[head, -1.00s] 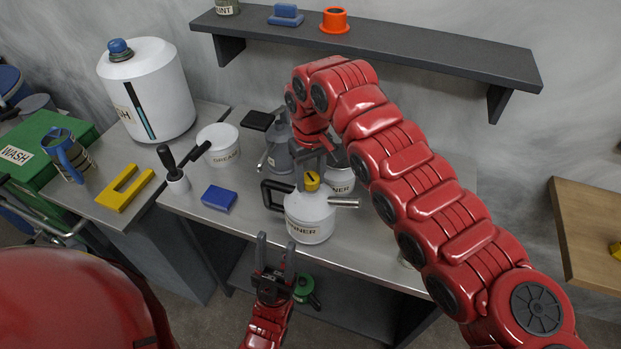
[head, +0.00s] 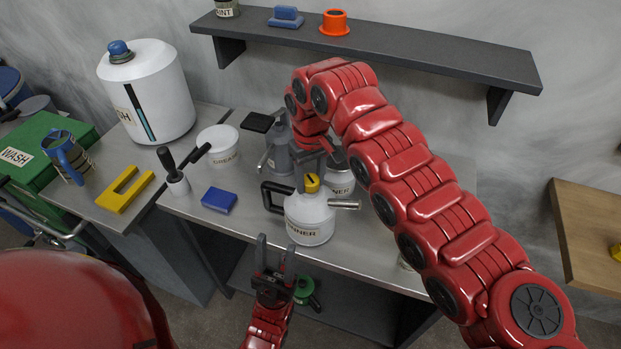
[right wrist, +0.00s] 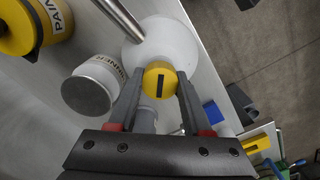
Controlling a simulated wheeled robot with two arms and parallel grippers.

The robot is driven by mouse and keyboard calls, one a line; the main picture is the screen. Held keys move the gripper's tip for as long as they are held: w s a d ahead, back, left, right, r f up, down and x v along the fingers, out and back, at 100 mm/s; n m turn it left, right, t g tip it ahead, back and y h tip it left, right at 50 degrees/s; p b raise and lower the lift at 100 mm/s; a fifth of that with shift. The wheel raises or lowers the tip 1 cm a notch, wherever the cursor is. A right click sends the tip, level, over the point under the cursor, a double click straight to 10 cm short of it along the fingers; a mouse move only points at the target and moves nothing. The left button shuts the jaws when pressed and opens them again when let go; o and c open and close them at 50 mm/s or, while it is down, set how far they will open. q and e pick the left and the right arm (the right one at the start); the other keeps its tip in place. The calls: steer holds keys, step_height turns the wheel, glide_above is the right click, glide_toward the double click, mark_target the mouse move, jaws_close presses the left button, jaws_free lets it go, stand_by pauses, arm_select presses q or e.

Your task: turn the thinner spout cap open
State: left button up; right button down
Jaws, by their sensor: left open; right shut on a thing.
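The thinner can (head: 308,222) is white, with a black handle at its left and a metal spout at its right. It stands upright on the bench. Its yellow cap (head: 311,184) is on top, and in the right wrist view the cap (right wrist: 159,80) shows a black line. My right gripper (right wrist: 160,76) is shut on the cap, one finger on each side, with the can's white top (right wrist: 170,42) beyond. My left gripper (head: 275,247) is open and empty, low in front of the bench edge and apart from the can.
A grey spouted can (head: 278,150) and a white labelled can (head: 340,182) stand close behind. A blue block (head: 219,199), a grease tub (head: 219,146) and a black-handled tool in a holder (head: 177,180) are to the left. A wall shelf (head: 400,52) runs above.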

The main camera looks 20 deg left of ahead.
mark_target(310, 179)
steer(key=shift+c, duration=1.6)
jaws_free()
steer(key=shift+r, duration=0.1)
steer(key=shift+r, duration=0.25)
step_height(310, 179, up, 8)
steer(key=shift+f+b, duration=0.15)
steer(key=shift+b, duration=0.3)
step_height(310, 179, up, 9)
steer(key=p, duration=0.8)
steer(key=shift+p, duration=0.35)
